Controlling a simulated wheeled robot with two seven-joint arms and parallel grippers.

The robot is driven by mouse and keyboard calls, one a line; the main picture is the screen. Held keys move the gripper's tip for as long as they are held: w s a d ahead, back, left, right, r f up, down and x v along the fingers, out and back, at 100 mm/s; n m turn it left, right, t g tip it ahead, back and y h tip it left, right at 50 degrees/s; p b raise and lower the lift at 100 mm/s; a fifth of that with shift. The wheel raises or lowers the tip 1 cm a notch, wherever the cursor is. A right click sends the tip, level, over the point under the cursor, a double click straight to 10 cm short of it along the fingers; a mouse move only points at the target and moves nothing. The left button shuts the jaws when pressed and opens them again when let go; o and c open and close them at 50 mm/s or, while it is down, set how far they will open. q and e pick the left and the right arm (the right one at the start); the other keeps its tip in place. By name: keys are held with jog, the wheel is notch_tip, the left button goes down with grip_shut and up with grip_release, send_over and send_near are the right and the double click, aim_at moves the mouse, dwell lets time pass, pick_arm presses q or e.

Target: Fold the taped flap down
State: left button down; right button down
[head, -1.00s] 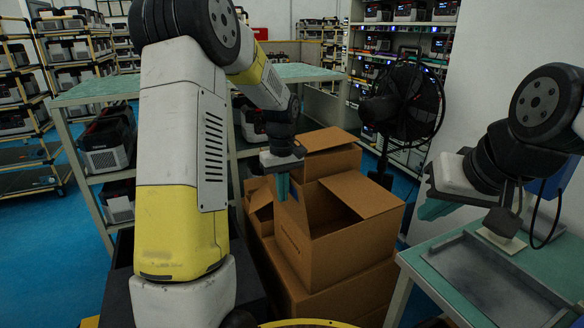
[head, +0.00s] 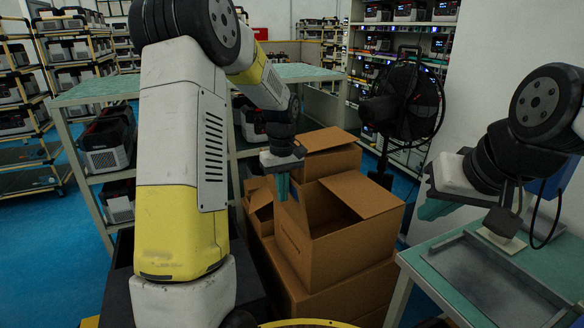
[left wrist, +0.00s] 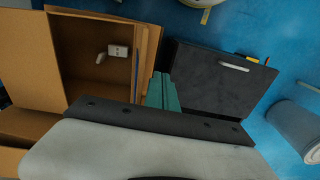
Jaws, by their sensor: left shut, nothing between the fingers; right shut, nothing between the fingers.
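An open cardboard box (head: 350,250) stands on other cartons in the middle of the head view. Its right flap (head: 362,194) sticks outward, and a narrow flap rises on its left side beside my left gripper. I cannot make out tape on either flap. My left gripper (head: 282,188) is shut and empty, teal fingers pointing down at the box's left edge. In the left wrist view the fingers (left wrist: 162,92) are beside the box's upright flap (left wrist: 148,50); contact is unclear. My right gripper (head: 434,208) is shut and empty above the right-hand bench.
Small white items (left wrist: 118,50) lie inside the box. A dark case (left wrist: 222,80) is right of the fingers. A grey tray (head: 490,280) lies on the green bench at right. A black fan (head: 405,100) and shelving stand behind. More cartons (head: 328,155) crowd behind the box.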

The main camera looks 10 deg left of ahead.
pick_arm(q)
jog(key=shift+w+d+r, duration=0.25)
jog(key=shift+w+d, duration=0.6)
jog(key=shift+d, duration=0.25)
jog(key=shift+w+d+r, duration=0.2)
jog(key=shift+w+d, duration=0.65)
jog(key=shift+d, duration=0.25)
jog(key=shift+w+d+f, duration=0.15)
jog(key=shift+w+d, duration=0.9)
jog(key=shift+d, duration=0.25)
jog(key=w+d+f, duration=0.7)
jog(key=d+f, duration=0.2)
jog(key=f, duration=0.1)
jog(key=shift+f, duration=0.25)
dwell(0.3)
notch_tip(320, 180, up, 7)
dwell(0.7)
